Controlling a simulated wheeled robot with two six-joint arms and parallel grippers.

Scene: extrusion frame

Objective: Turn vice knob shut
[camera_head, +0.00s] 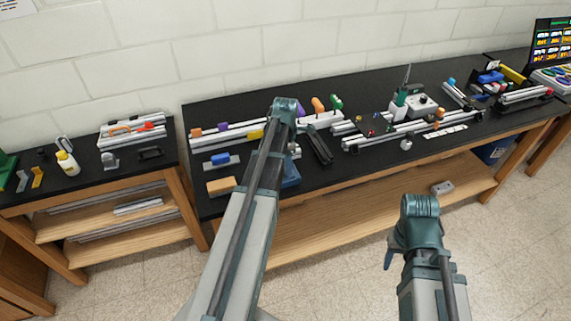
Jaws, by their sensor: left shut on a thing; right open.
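My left arm (240,215) reaches up over the front of the long dark workbench. Its top joint (285,108) stands in front of the bench. The fingers of my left gripper are hidden behind the arm, and so is anything between them. A blue block-like body (290,175), perhaps the vice, shows partly just right of the arm at the bench's front edge. I cannot make out its knob. My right arm (425,255) is low at the front, over the floor and clear of the bench.
Aluminium rails (232,132) with coloured clamps lie left of my arm. A tan block (222,186) is near the front edge. Black bars (318,146) lie right of the arm. A green-and-white device (408,104) stands farther right. A side bench (95,175) stands left.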

